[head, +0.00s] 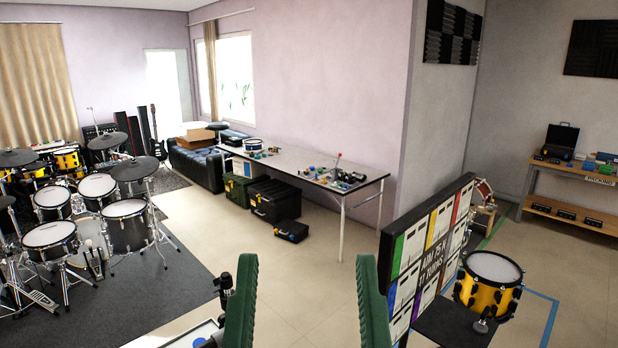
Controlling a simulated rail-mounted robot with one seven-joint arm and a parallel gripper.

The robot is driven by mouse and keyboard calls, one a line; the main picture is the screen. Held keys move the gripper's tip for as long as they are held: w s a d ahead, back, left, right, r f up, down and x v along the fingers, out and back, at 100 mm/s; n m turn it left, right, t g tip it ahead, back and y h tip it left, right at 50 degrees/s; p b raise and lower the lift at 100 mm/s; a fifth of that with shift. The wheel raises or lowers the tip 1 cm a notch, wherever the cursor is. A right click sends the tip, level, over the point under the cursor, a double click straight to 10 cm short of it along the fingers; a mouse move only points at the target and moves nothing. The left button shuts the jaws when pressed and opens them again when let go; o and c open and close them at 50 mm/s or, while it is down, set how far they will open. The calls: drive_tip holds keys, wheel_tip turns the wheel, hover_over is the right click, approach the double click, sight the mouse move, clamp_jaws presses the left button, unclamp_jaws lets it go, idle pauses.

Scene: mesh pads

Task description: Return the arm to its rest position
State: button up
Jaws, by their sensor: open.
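My gripper (306,258) shows at the bottom centre of the head view as two upright green ridged fingers. The fingers stand wide apart, and only floor shows between them. The jaws are open and nothing is held. The rest of my arm and the base of the fingers are below the picture edge, so the arm's full pose cannot be seen.
A dark panel with coloured sheets (425,255) stands close right of the fingers, beside a yellow drum (489,283). A drum kit (85,215) fills the left. A long table (300,164) lines the back wall. The middle floor (300,270) is clear.

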wheel_tip(320, 180, up, 18)
drive_tip(key=p, duration=1.4)
drive_tip(key=shift+r, duration=0.25)
